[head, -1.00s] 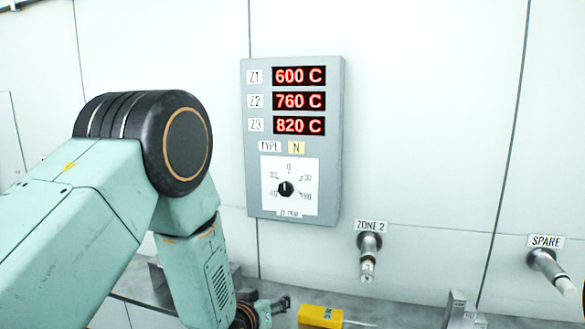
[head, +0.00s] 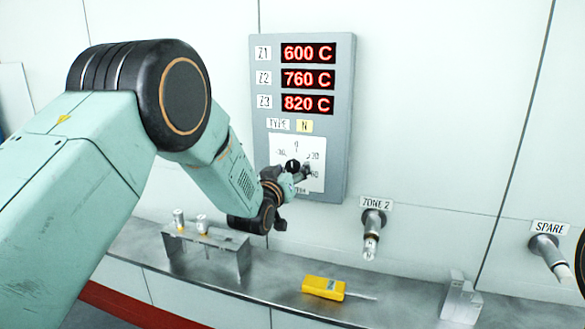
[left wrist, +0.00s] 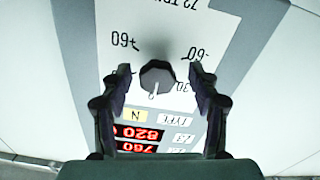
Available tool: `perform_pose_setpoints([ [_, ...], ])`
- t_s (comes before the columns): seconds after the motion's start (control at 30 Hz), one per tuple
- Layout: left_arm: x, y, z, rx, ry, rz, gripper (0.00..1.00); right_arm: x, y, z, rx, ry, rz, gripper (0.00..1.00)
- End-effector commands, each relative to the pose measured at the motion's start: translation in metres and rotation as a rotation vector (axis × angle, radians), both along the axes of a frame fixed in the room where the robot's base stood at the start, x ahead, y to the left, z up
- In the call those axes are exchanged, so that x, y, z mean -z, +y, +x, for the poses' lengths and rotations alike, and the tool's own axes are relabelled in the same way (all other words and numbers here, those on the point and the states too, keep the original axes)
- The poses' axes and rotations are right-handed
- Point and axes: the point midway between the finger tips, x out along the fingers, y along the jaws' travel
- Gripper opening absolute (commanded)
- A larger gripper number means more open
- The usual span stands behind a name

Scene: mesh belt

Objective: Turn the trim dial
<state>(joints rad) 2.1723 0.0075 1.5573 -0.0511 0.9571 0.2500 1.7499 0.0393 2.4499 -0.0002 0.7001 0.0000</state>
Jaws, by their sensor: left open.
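The trim dial is a black round knob (head: 293,166) with a white pointer mark, on a white scale plate low on the grey panel. In the left wrist view the picture is upside down and the knob (left wrist: 157,77) sits between my two fingers, with a visible space on each side. Its mark points down in that view, toward the zero side. My left gripper (head: 291,174) is open at the dial and partly covers the plate in the head view; it also shows in the left wrist view (left wrist: 159,76). My right gripper is not in view.
The grey panel (head: 342,120) shows red readings of 600, 760 and 820 C. A ZONE 2 connector (head: 371,232) and a SPARE connector (head: 547,254) stick out to the right. A metal ledge (head: 270,285) below holds a yellow meter (head: 323,287) and a small rack (head: 242,262).

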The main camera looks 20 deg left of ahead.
Motion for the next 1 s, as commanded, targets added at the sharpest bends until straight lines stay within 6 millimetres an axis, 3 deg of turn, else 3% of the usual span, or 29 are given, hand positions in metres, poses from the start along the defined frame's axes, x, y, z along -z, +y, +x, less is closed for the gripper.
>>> perform_pose_setpoints([
  [0.2,-0.0001,-0.0011,0.0117,-0.001,0.0,0.0,0.61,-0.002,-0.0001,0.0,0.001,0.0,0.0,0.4],
  [0.53,0.0003,-0.0021,0.0131,-0.002,0.001,0.0,0.61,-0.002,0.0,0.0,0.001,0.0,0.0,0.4],
  [1.0,-0.0002,-0.0023,0.013,-0.001,0.0,0.001,0.21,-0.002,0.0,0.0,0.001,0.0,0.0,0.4],
])
